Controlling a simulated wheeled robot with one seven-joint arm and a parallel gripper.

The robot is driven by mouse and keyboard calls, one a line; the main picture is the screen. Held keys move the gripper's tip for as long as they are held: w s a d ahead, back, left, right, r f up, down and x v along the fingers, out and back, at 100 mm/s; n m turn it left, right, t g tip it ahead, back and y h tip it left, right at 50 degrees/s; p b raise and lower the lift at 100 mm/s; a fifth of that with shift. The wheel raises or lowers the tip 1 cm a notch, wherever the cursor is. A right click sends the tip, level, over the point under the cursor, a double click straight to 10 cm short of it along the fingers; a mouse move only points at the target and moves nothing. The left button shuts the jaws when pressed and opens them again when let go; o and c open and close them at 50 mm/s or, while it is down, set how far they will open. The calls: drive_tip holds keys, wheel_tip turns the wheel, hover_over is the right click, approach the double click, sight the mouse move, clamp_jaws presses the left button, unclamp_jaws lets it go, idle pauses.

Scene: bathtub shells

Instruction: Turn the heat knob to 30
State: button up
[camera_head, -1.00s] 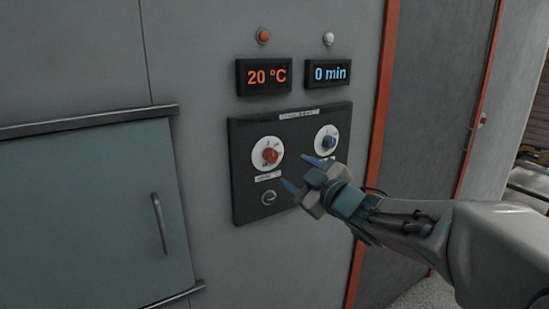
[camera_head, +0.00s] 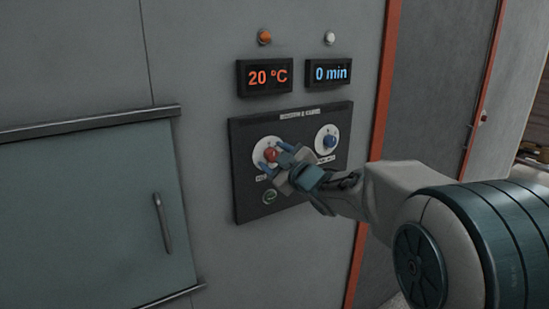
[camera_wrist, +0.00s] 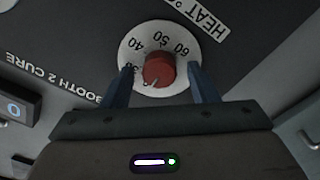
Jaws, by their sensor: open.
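The red heat knob (camera_head: 271,154) sits on a white dial on the black control panel (camera_head: 240,205). In the wrist view the knob (camera_wrist: 159,70) shows on its dial (camera_wrist: 130,45), with 40, 50 and 60 readable and other marks partly hidden. The orange display (camera_head: 265,76) reads 20 °C. My gripper (camera_head: 274,156) is open at the knob. In the wrist view its blue fingers (camera_wrist: 160,88) stand on either side of the knob, with gaps visible. Whether the fingertips touch the dial cannot be told.
A blue knob (camera_head: 329,142) is to the right on the same panel, under a blue display (camera_head: 331,74) reading 0 min. A green round control (camera_head: 270,196) is below the heat knob. A teal door (camera_head: 90,220) with a handle is at the left.

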drive_tip(key=c, duration=1)
drive_tip(key=shift+m, duration=0.3)
drive_tip(key=m+p, duration=0.2)
drive_tip(key=m, duration=0.2)
drive_tip(key=shift+d, duration=0.1)
drive_tip(key=m+p, duration=0.1)
drive_tip(key=m, duration=0.4)
drive_tip(key=shift+p, duration=0.4)
drive_tip(key=shift+f, duration=0.1)
drive_tip(key=o, duration=1)
